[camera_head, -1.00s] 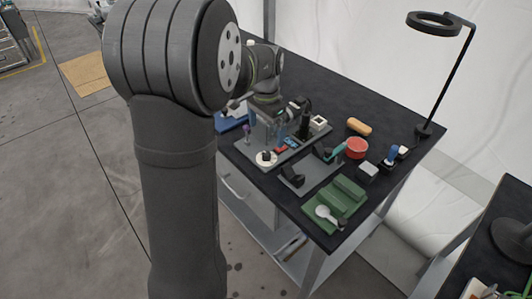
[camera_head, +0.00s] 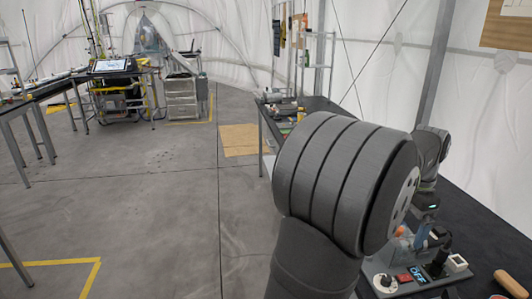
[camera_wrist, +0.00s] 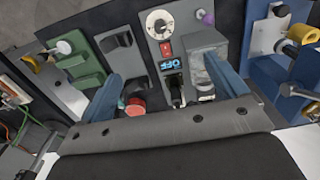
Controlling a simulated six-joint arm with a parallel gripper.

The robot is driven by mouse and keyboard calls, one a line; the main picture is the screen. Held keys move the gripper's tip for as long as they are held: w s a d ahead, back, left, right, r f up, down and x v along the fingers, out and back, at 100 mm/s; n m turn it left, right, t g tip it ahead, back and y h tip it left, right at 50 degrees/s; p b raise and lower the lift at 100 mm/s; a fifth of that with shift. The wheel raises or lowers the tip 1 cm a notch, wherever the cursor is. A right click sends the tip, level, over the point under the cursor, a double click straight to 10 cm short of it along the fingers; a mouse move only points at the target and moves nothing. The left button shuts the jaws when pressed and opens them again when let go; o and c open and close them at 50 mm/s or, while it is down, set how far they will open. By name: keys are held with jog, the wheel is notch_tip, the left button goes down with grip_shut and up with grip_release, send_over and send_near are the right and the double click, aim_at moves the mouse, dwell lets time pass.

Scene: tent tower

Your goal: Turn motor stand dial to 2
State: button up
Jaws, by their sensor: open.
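The dial (camera_wrist: 158,22) is a white disc with a black knob at the top middle of the wrist view, on the grey motor stand plate. It also shows at the lower right of the head view (camera_head: 385,282). The number it points to is too small to read. Below it in the wrist view are a red switch (camera_wrist: 165,48) and a blue display (camera_wrist: 171,65) reading OFF. My gripper (camera_wrist: 163,70) is open and empty, its two blue fingers wide apart. The dial lies beyond the fingertips, apart from them.
In the wrist view, a green holder (camera_wrist: 80,60) and a dark bracket (camera_wrist: 120,50) stand left of the stand. A red round container (camera_wrist: 135,106) is by the left finger. A purple knob (camera_wrist: 207,17) and a blue panel (camera_wrist: 265,45) are to the right.

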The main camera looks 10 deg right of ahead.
aim_at(387, 278)
jog(key=c, duration=0.8)
notch_tip(387, 278, down, 19)
jog(key=n, duration=2)
jog(key=shift+d, duration=0.15)
jog(key=shift+c, duration=0.2)
jog(key=c, duration=1)
